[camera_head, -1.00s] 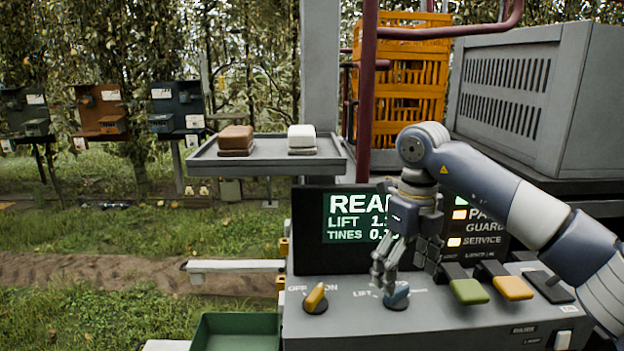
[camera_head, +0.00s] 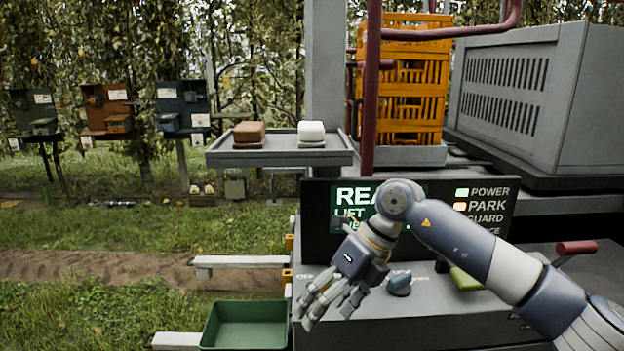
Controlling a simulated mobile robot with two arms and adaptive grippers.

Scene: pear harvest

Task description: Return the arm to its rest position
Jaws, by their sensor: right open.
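My right arm (camera_head: 462,248) reaches in from the lower right, its wrist bent in front of the display. My right gripper (camera_head: 325,303) is open and empty, its fingers pointing down and left over the left end of the grey control panel (camera_head: 420,325). The orange OFF/ON knob is hidden behind the hand. My left gripper is not in view.
The display (camera_head: 345,195) is partly covered by my wrist. A yellow-green lever (camera_head: 465,279) and a red handle (camera_head: 577,247) are close to my forearm. A green bin (camera_head: 240,345) sits lower left. A grey tray (camera_head: 228,158), an orange crate (camera_head: 432,60) and a grey vented box (camera_head: 590,95) stand behind.

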